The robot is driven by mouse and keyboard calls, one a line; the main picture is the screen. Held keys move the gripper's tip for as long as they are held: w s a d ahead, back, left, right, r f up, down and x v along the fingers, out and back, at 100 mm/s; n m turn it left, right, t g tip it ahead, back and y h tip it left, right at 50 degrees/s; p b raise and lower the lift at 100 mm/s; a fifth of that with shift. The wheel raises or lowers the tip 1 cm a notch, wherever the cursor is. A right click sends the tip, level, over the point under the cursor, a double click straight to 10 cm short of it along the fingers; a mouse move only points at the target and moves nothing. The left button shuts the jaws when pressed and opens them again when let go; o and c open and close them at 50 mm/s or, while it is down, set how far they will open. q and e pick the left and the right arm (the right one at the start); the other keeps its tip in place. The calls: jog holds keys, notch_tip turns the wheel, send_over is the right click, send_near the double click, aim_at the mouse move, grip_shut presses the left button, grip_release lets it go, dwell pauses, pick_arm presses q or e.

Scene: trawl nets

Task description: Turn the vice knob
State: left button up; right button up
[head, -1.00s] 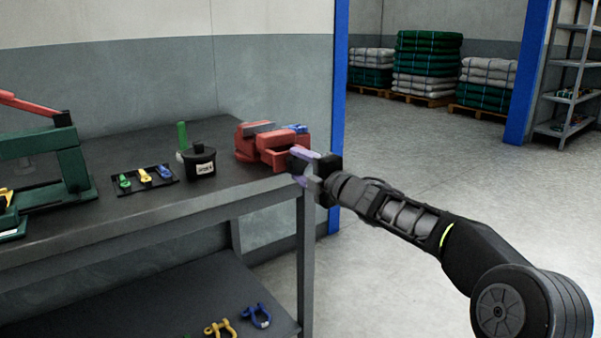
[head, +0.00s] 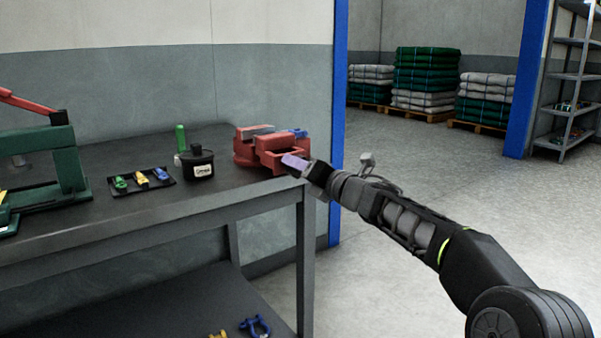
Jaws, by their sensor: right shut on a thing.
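The red vice (head: 258,146) stands at the right end of the dark workbench, with a grey jaw on top and a small blue part behind. My right gripper (head: 296,163) is at the vice's near right side, at its front end. It is shut on the vice knob, which the fingers hide. One purple-grey finger pad shows on the upper side. My left gripper is not in view.
On the bench (head: 150,215) are a black pot (head: 198,165), a green bottle (head: 181,138), a tray of small coloured shackles (head: 142,180) and a green press (head: 50,165). A blue post (head: 339,120) stands behind the vice.

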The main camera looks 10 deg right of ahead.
jog(key=shift+r+n, duration=0.2)
jog(key=shift+n, duration=0.2)
jog(key=o, duration=1.4)
jog(key=shift+f, duration=0.15)
jog(key=shift+c, duration=0.2)
jog(key=v, duration=0.7)
jog(key=shift+s+b, duration=0.3)
jog(key=shift+b, duration=0.1)
jog(key=shift+d, duration=0.1)
